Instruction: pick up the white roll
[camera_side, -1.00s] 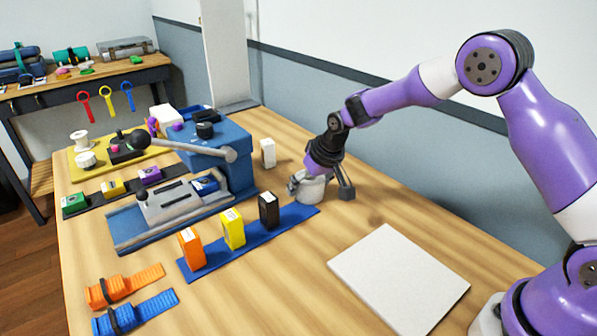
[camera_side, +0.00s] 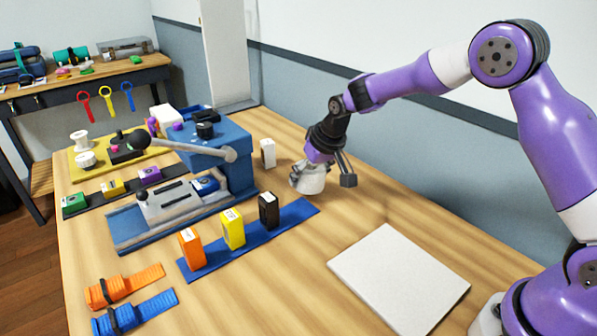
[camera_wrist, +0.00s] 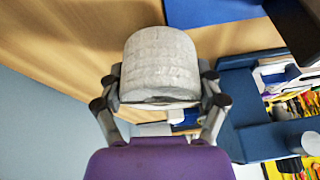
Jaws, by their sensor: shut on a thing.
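The white roll (camera_side: 313,180) is at my gripper's end in the side view, behind the blue mat with the upright blocks. In the wrist view the white roll (camera_wrist: 160,62) sits between the two fingers, one on each side. My gripper (camera_side: 318,172) is shut on it; it also shows in the wrist view (camera_wrist: 160,92). The roll appears slightly tilted and looks raised a little off the wooden table, though its underside is hard to see.
A blue mat (camera_side: 205,266) with orange, yellow and black blocks lies in front. A blue lever machine (camera_side: 225,150) stands to the left, with a small white block (camera_side: 267,153) beside it. A pale square board (camera_side: 398,280) lies front right. The table between board and wall is clear.

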